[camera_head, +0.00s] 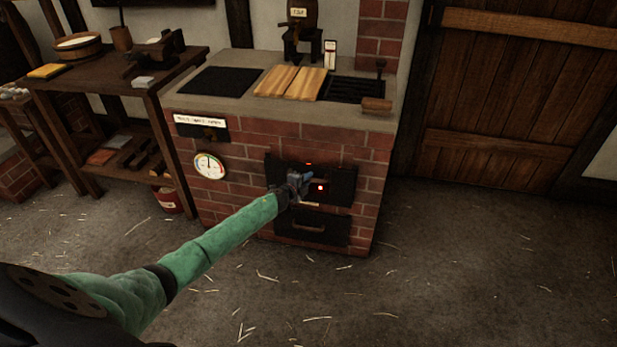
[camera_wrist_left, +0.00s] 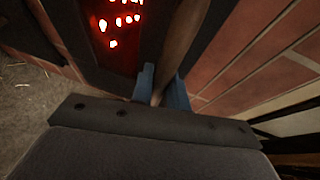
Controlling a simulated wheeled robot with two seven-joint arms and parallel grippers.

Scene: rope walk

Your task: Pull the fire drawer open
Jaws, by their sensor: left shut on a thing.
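The brick stove (camera_head: 235,135) has a black fire front (camera_head: 340,190) with a red glow on its right side. In the left wrist view, the fire front (camera_wrist_left: 125,60) shows several glowing red openings. My left gripper (camera_head: 297,184) reaches this front from the left. Its blue fingertips (camera_wrist_left: 160,88) are shut on a wooden bar handle (camera_wrist_left: 185,38) that runs between them. The far part of the handle is hidden in the head view by the gripper. The fire front looks about flush with the brick. My right gripper is not in view.
Below is a second black front (camera_head: 325,238) with a bar handle. A round gauge (camera_head: 209,165) sits left on the bricks. Wooden boards (camera_head: 290,82) lie on the stove top. A shelf table (camera_head: 110,80) stands left. The straw-strewn floor (camera_head: 400,290) in front is clear.

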